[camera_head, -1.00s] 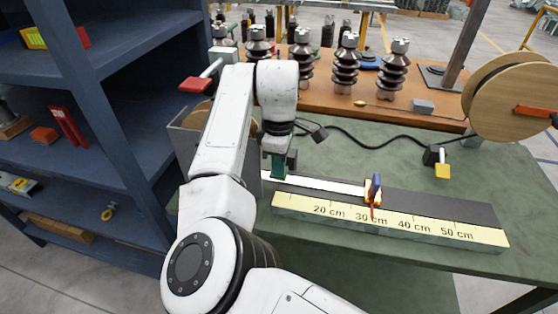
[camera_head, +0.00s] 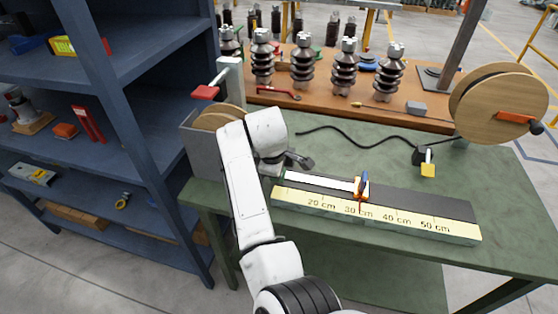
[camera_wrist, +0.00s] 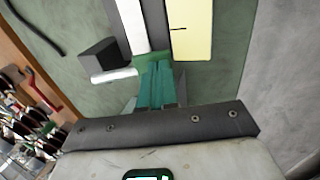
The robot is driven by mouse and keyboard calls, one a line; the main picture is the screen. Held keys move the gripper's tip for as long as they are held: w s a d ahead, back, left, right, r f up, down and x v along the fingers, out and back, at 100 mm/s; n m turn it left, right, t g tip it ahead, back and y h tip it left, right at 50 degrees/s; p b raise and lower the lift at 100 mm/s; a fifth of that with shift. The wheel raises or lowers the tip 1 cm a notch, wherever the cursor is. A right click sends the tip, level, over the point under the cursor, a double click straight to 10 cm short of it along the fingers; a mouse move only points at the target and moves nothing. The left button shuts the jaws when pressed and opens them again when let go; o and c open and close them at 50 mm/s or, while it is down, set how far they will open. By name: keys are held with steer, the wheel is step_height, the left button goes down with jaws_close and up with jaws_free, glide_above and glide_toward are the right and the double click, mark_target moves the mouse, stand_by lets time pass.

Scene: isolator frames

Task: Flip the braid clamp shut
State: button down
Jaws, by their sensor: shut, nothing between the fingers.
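In the wrist view a black block (camera_wrist: 100,55) with a pale rounded bar (camera_wrist: 114,76) at its side sits by the end of the white braid strip (camera_wrist: 133,22). It looks like the braid clamp, but I cannot tell its lever's position. My gripper (camera_wrist: 152,68) has green fingers, shut and empty, overlapping the strip's near end and just right of the block. I cannot tell whether they touch. In the head view the strip (camera_head: 318,181) lies along the yellow ruler (camera_head: 375,214), with an orange and blue piece (camera_head: 361,188) across it. My arm hides the fingers there.
A yellow-handled black device (camera_head: 427,166) stands on the green bench, right of a loose black cable (camera_head: 350,136). A wooden reel (camera_head: 497,103) is farther right. A grey box (camera_head: 205,150) stands left of my arm, beside blue shelving (camera_head: 150,105). Insulators (camera_head: 344,67) line the back bench.

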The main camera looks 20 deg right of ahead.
steer(key=shift+s+f+t+h, duration=0.15)
steer(key=shift+f+t+h, duration=0.35)
steer(key=shift+f+t, duration=0.25)
